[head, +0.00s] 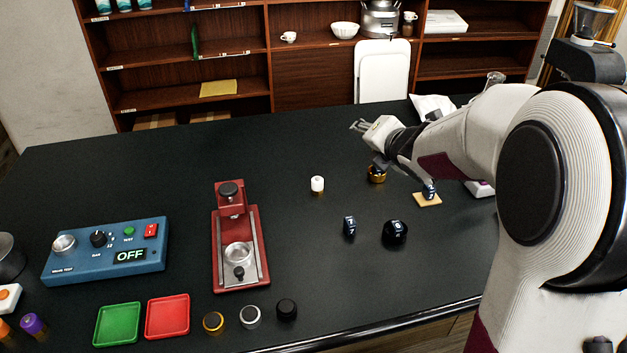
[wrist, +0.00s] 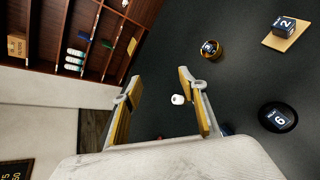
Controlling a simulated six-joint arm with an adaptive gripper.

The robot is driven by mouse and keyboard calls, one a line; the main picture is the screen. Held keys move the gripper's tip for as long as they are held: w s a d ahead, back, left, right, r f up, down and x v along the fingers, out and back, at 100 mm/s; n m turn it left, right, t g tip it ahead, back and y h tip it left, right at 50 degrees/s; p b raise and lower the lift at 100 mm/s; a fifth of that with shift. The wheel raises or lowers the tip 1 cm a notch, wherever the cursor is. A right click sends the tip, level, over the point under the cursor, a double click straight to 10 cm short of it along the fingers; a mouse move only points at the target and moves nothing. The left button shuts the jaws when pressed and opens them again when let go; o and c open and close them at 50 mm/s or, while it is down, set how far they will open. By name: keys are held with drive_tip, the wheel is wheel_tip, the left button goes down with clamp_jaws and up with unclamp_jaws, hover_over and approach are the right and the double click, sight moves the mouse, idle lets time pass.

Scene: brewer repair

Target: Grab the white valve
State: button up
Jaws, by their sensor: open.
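The white valve (head: 317,183) is a small white cylinder that stands on the dark table, right of the red press. In the wrist view the white valve (wrist: 178,99) shows between my two fingers, nearer the right one, and apart from them. My gripper (head: 358,126) is above the far part of the table, to the right of and higher than the valve. In the wrist view my gripper (wrist: 160,80) is open, with yellowish pads on both fingers and nothing held.
A gold-rimmed round part (head: 376,174) stands right of the valve. A dark block (head: 349,227) and a black round part (head: 395,233) stand nearer the front. The red press (head: 263,270) and blue OFF box (head: 105,252) are at left. Table around the valve is clear.

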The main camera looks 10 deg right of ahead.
drive_tip(key=w+a+f+n+y, duration=0.2)
drive_tip(key=w+f+n+y, duration=0.3)
drive_tip(key=n, duration=0.3)
drive_tip(key=n+g+y, duration=0.1)
drive_tip(key=n+y, duration=0.2)
drive_tip(key=n, duration=0.5)
approach(320, 180)
drive_tip(key=w, duration=0.3)
drive_tip(key=shift+a, duration=0.3)
drive_tip(key=shift+s+a+f+n+g, duration=0.25)
drive_tip(key=shift+f+n+g, duration=0.2)
drive_tip(key=shift+n, duration=0.25)
drive_tip(key=shift+w, duration=0.1)
drive_tip(key=shift+x, duration=1.25)
drive_tip(key=shift+a, duration=0.15)
drive_tip(key=shift+x, duration=2.5)
drive_tip(key=shift+a+r, duration=0.1)
drive_tip(key=shift+a, duration=0.05)
